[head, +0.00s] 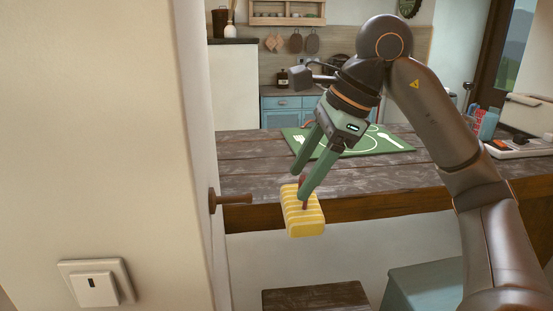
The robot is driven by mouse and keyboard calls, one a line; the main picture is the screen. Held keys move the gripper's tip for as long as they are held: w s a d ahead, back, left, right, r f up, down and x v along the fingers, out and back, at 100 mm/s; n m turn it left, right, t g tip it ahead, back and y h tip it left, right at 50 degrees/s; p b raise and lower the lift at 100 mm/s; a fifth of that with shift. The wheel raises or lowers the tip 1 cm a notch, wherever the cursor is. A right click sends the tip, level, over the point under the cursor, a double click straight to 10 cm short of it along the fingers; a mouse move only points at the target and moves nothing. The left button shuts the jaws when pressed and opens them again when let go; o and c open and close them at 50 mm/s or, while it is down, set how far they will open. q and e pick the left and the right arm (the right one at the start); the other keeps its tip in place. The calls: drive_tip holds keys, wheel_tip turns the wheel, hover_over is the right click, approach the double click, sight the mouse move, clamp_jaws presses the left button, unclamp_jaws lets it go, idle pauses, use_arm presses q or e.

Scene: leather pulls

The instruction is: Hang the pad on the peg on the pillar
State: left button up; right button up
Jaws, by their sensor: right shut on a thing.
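The pad (304,222) is yellow with pale stripes and a small reddish-brown strap at its top. My right gripper (302,186) is shut on the pad at this strap, and the pad hangs below the fingers in the air. The fingers hide part of the strap. A brown peg (234,199) sticks out to the right from the side of the cream pillar (120,130). The pad is to the right of the peg's tip and slightly lower in the picture, with a gap between them. My left gripper is not in view.
A wooden table (390,196) with a green placemat (400,146) stands behind the gripper. A wooden stool (315,296) and a teal box-like piece (425,285) are below. A switch (97,284) is on the pillar's front. The space between peg and pad looks clear.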

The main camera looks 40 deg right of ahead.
sight(233, 195)
drive_tip(key=shift+w, duration=0.6)
drive_tip(key=shift+a, duration=0.45)
drive_tip(key=shift+w+a+f+p, duration=0.1)
drive_tip(key=shift+w+a+p, duration=0.15)
drive_tip(key=shift+w+a, duration=0.6)
drive_tip(key=shift+w+a+f+p, duration=0.1)
drive_tip(key=shift+w+a+p, duration=0.3)
drive_tip(key=shift+a, duration=0.9)
drive_tip(key=shift+w+a+f+p, duration=0.1)
drive_tip(key=shift+w+a+p, duration=0.05)
drive_tip(key=shift+w+a, duration=0.75)
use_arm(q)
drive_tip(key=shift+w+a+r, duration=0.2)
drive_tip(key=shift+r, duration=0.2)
use_arm(e)
drive_tip(key=shift+w+a+f, duration=0.2)
drive_tip(key=shift+a+f, duration=0.4)
drive_tip(key=shift+a, duration=0.1)
drive_tip(key=o, duration=1.4)
drive_tip(key=shift+r, duration=0.1)
